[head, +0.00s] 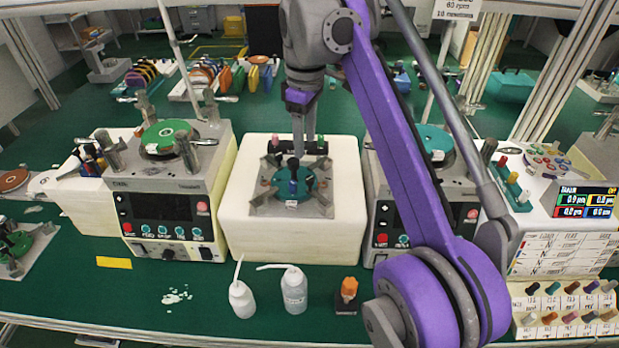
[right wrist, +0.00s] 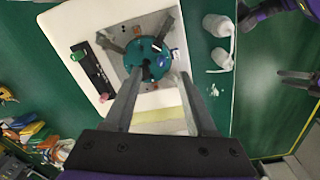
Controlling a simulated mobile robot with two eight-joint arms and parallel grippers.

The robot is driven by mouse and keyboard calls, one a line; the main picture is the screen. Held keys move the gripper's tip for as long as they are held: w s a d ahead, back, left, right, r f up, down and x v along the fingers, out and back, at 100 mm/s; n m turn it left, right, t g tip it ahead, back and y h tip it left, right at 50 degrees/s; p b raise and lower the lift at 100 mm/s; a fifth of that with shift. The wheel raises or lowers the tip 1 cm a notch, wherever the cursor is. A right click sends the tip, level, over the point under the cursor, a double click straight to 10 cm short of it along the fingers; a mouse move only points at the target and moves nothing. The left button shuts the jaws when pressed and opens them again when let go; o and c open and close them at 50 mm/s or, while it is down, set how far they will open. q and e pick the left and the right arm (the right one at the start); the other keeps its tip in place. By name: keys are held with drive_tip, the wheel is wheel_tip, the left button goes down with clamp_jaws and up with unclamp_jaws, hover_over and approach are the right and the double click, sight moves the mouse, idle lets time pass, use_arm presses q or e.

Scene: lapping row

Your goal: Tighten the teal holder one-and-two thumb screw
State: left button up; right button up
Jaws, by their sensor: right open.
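The teal holder (head: 307,180) is a round disc on a grey square plate (head: 262,209), set on a white block (head: 345,210) in the middle of the bench. It also shows in the right wrist view (right wrist: 131,57). Small dark and blue upright parts stand on it; one dark knob (right wrist: 146,72) lies near its edge, toward my fingers. I cannot tell which of these is the one-and-two thumb screw. My right gripper (head: 303,152) points down over the holder. In the right wrist view its fingers (right wrist: 160,82) are apart with nothing visibly held. My left gripper is not identifiable.
Machines with control panels stand left (head: 160,207) and right (head: 400,215) of the block. Two white bottles (head: 294,290) and an orange-capped bottle (head: 348,290) stand in front. A dark rack (right wrist: 93,70) with small coloured parts lies beside the holder.

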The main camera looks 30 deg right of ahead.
sight(310, 178)
drive_tip(key=shift+n+g, duration=0.3)
drive_tip(key=shift+n, duration=0.2)
drive_tip(key=f+b, duration=0.1)
drive_tip(key=f, duration=0.2)
drive_tip(key=d+f+b, duration=0.1)
drive_tip(key=f, duration=0.2)
drive_tip(key=f+b, duration=0.2)
drive_tip(key=f, duration=0.1)
drive_tip(key=shift+w+d+f, duration=0.1)
drive_tip(key=shift+w+d, duration=0.05)
drive_tip(key=shift+f, duration=0.6)
clamp_jaws()
